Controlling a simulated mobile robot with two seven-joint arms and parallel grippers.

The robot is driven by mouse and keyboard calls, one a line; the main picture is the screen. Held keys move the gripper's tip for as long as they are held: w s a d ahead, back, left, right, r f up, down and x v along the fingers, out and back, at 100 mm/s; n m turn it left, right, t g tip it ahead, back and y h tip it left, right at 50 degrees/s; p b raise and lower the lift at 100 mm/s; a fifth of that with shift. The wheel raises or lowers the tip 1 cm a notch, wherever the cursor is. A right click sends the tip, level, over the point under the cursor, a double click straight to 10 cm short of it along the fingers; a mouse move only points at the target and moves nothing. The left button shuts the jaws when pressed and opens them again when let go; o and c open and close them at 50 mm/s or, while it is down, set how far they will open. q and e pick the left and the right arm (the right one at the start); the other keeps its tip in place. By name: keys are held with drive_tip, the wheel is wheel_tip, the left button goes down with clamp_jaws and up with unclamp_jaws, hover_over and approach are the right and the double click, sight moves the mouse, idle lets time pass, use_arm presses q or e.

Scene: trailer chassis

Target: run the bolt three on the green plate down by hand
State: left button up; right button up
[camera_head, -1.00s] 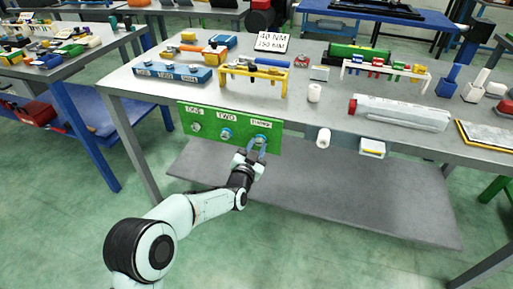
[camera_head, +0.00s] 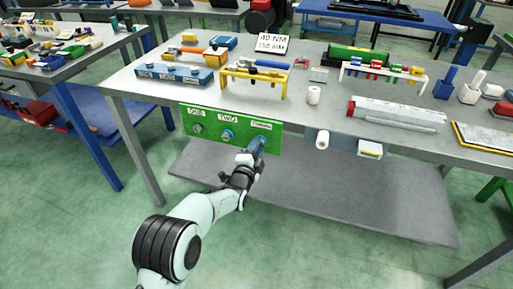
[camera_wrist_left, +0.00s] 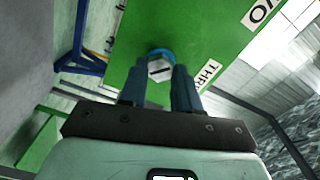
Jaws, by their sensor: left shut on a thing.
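The green plate (camera_head: 210,138) hangs upright on the table's front edge, with labels ONE, TWO and THREE over a row of bolts. Bolt one (camera_head: 197,128) and bolt two (camera_head: 227,135) stand uncovered. My left gripper (camera_head: 259,145) is at the plate's right end, under the THREE label, and hides bolt three in the head view. In the left wrist view, bolt three (camera_wrist_left: 160,69) shows its pale hex head with a dark line across it and a blue ring behind. The blue fingers are shut on it, one on each side. My right gripper is not in view.
On the grey table (camera_head: 310,122) are a blue block (camera_head: 172,76), a yellow rack (camera_head: 254,80), a white rack (camera_head: 385,72) and a red-ended white box (camera_head: 396,114). A white roll (camera_head: 323,139) hangs at the front edge, right of the plate. A grey shelf (camera_head: 350,197) lies below.

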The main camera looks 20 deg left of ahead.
use_arm(q)
drive_tip(key=shift+s+f+m+p, duration=0.1)
drive_tip(key=shift+f+m+p, duration=0.05)
drive_tip(key=shift+m, duration=0.65)
drive_tip(key=shift+f+m+p, duration=0.15)
drive_tip(key=shift+m, duration=0.65)
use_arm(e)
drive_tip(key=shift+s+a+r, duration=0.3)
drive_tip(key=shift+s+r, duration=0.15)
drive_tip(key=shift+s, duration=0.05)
use_arm(q)
drive_tip(key=o, duration=1.1)
drive_tip(key=shift+c, duration=0.2)
drive_tip(key=shift+r, duration=0.2)
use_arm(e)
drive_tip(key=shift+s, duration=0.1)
use_arm(q)
drive_tip(key=shift+s, duration=0.1)
drive_tip(key=s+p, duration=0.2)
drive_tip(key=s, duration=1.1)
drive_tip(key=shift+a, duration=0.2)
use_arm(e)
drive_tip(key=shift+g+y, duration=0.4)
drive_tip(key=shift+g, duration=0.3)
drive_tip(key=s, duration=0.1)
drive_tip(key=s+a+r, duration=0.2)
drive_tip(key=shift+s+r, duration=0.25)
